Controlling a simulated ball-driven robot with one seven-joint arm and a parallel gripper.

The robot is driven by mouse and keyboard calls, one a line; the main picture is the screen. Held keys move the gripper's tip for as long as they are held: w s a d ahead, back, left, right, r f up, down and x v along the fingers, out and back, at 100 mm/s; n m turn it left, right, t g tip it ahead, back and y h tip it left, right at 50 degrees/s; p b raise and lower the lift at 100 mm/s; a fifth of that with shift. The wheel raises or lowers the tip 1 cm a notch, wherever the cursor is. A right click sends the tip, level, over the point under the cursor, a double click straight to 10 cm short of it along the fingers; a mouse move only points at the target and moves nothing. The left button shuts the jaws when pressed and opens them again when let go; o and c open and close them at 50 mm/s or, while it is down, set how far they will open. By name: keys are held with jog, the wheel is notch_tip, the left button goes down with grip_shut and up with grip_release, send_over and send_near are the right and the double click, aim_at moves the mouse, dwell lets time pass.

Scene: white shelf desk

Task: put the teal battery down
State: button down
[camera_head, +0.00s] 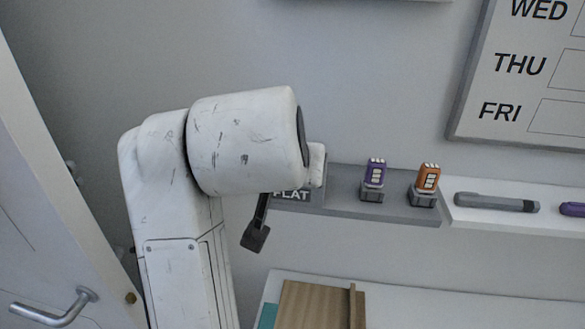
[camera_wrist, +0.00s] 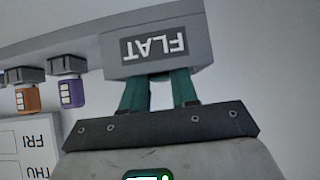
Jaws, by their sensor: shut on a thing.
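I do not see the teal battery in either view. In the wrist view my gripper (camera_wrist: 159,88) has two green fingers that reach up to the grey block with the FLAT label (camera_wrist: 153,47). The block hides the fingertips and whatever is between them. In the head view my arm covers most of the gripper, which is at the left end of the grey shelf section (camera_head: 330,207), by the FLAT label (camera_head: 291,196). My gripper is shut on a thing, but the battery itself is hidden.
A purple battery (camera_head: 376,172) and an orange battery (camera_head: 428,178) stand upright in grey holders right of my gripper. A grey pen-like thing (camera_head: 497,202) lies farther right on the white shelf. A wooden board (camera_head: 312,305) is below, and a calendar board (camera_head: 535,85) hangs above.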

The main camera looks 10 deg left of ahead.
jog(key=shift+f, duration=0.6)
jog(key=c, duration=1.1)
grip_release()
jog(key=shift+f, duration=0.15)
jog(key=shift+o, duration=1.2)
jog(key=shift+r, duration=0.35)
jog(key=v, duration=1.2)
jog(key=shift+r, duration=0.6)
